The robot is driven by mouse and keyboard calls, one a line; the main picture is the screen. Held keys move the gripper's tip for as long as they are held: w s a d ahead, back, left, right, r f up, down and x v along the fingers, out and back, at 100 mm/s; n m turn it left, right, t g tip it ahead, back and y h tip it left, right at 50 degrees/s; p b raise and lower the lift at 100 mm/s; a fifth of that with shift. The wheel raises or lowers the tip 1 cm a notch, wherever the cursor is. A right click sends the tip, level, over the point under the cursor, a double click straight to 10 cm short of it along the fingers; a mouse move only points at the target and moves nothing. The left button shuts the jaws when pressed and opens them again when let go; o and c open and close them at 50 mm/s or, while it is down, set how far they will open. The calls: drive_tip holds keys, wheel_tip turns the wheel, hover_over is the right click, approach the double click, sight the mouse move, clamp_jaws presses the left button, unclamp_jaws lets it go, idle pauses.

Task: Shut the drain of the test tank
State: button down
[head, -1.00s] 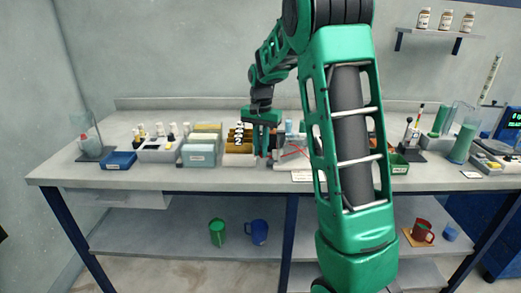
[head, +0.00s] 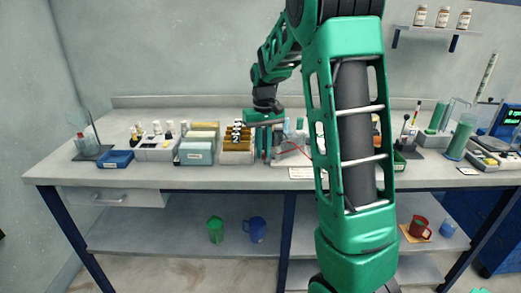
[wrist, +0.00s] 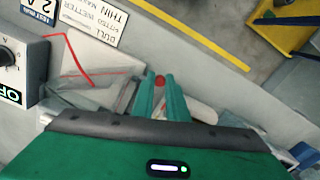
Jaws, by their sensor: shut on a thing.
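My gripper (wrist: 160,98) shows in the wrist view with its two green fingers close together around a small red knob (wrist: 159,80) at their tips. A pale, clear-walled tank (wrist: 95,88) lies just left of the fingers and is partly covered by them; it looks like the test tank. Whether the red knob is its drain handle cannot be told for certain. My arm hides part of the tank there.
A grey box with a dial (wrist: 12,52) and a red wire stand by the tank.

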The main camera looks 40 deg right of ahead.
drive_tip(key=n, duration=0.2)
drive_tip(key=s+n, duration=0.1)
drive_tip(key=shift+d+n, duration=0.3)
drive_tip(key=shift+n, duration=0.1)
drive_tip(key=shift+s+d+n, duration=0.2)
drive_tip(key=shift+n, duration=0.6)
drive_tip(key=shift+s+d+n, duration=0.15)
drive_tip(key=shift+n, duration=0.65)
drive_tip(key=c, duration=1.7)
unclamp_jaws()
drive_tip(key=shift+d, duration=0.1)
drive_tip(key=shift+c, duration=0.2)
drive_tip(key=shift+r, duration=0.1)
drive_tip(key=shift+r, duration=0.35)
wheel_tip(320, 180, up, 7)
drive_tip(key=shift+s, duration=0.1)
